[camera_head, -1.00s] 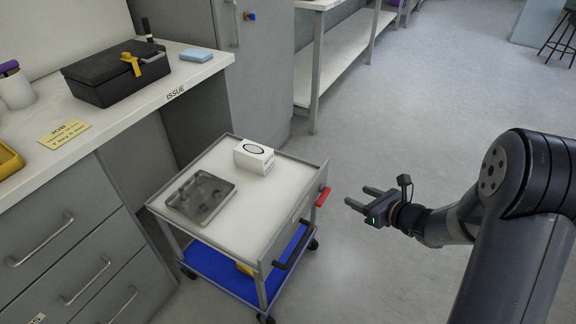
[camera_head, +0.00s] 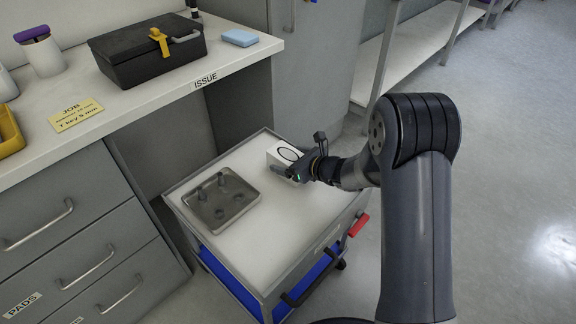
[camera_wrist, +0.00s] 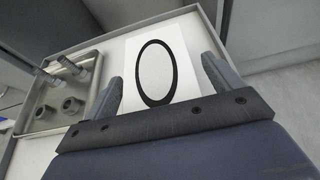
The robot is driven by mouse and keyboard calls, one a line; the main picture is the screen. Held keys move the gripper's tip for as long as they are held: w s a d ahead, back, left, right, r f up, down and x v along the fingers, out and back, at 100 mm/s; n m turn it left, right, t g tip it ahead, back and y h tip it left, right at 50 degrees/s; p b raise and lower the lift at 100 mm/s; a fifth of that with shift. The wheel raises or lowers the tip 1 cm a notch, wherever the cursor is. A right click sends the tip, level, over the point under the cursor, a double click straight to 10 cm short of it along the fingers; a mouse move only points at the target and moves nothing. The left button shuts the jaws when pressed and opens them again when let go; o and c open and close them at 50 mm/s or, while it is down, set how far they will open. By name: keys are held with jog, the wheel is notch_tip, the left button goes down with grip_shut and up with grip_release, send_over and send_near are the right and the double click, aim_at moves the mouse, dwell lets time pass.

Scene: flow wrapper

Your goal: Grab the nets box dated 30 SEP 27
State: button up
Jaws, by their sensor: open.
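A white box (camera_head: 281,156) with a black ring on its top stands on the white top of the small cart. In the head view my gripper (camera_head: 290,172) is at the box, partly covering it. In the wrist view the box (camera_wrist: 157,62) lies between the two fingers of my gripper (camera_wrist: 162,88), one on each side. The gripper is open. I cannot tell whether a finger touches the box. No date can be read on the box, and its side faces are mostly hidden.
A metal tray (camera_head: 221,201) with several small metal parts lies beside the box on the cart (camera_head: 262,240). The counter at the left holds a black case (camera_head: 148,50), a blue block (camera_head: 240,37) and a yellow JOB card (camera_head: 76,114). A red handle (camera_head: 358,225) sticks out from the cart.

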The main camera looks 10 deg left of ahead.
jog(key=shift+c, duration=0.2)
jog(key=c, duration=1.1)
jog(key=shift+o, duration=0.2)
jog(key=shift+r, duration=0.15)
